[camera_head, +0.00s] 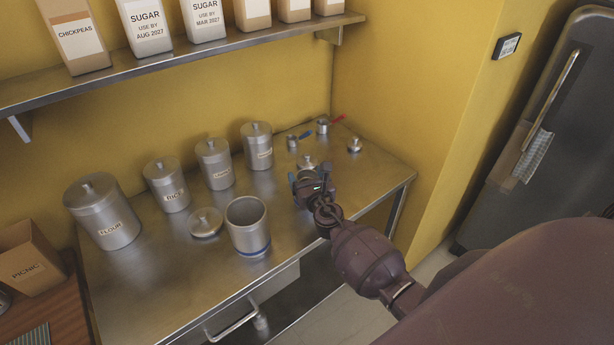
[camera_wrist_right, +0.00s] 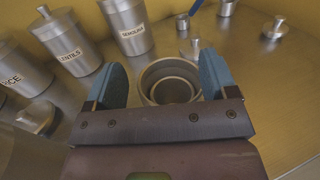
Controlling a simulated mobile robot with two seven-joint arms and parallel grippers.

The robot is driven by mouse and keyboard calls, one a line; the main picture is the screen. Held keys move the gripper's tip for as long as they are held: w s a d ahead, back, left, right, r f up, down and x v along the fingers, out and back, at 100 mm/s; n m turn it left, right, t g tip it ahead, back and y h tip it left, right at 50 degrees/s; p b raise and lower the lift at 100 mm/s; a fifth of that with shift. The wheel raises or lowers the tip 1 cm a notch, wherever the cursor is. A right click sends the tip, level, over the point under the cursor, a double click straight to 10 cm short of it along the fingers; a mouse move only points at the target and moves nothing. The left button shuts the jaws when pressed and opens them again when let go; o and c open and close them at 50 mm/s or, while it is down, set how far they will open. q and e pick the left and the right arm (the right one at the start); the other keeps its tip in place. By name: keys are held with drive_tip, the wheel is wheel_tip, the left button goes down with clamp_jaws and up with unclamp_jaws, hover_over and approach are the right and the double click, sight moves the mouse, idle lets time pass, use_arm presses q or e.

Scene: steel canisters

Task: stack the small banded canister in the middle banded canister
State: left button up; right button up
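A large open steel canister (camera_head: 247,228) with a blue band near its base stands upright at the table's front. In the right wrist view two round steel rims show one inside the other: a wider open canister (camera_wrist_right: 149,76) and a smaller one (camera_wrist_right: 172,92) within it. The smaller one appears to sit inside the wider one; their bands are hidden. My right gripper (camera_head: 311,187) is over this pair at the table's right part. Its blue fingers (camera_wrist_right: 165,82) are spread apart on either side of the rims, open. My left gripper is not in view.
Lidded canisters marked FLOUR (camera_head: 103,212), RICE (camera_head: 167,185) and others stand along the back. A loose lid (camera_head: 205,223) lies beside the large canister; smaller lids (camera_head: 355,145) and handled cups (camera_head: 322,127) are at back right. A shelf (camera_head: 180,57) hangs above.

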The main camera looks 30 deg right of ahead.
drive_tip(key=shift+s+f, duration=0.2)
drive_tip(key=shift+f, duration=0.35)
drive_tip(key=shift+r+p, duration=0.4)
drive_tip(key=shift+p, duration=0.05)
drive_tip(key=s+a+f+m+g+y, duration=0.1)
drive_tip(key=s+a+f+m+g, duration=0.1)
drive_tip(key=s+m, duration=0.7)
drive_tip(key=s+a+f+m+g+y, duration=0.1)
drive_tip(key=s+a+f+m, duration=0.2)
drive_tip(key=s+m, duration=0.6)
drive_tip(key=s+a+f+m+g+y, duration=0.2)
drive_tip(key=s+a+m, duration=0.2)
drive_tip(key=s+m, duration=0.6)
drive_tip(key=m, duration=0.4)
drive_tip(key=shift+a+f+g+p, duration=0.2)
drive_tip(key=shift+f+g+p, duration=0.1)
drive_tip(key=shift+f, duration=0.05)
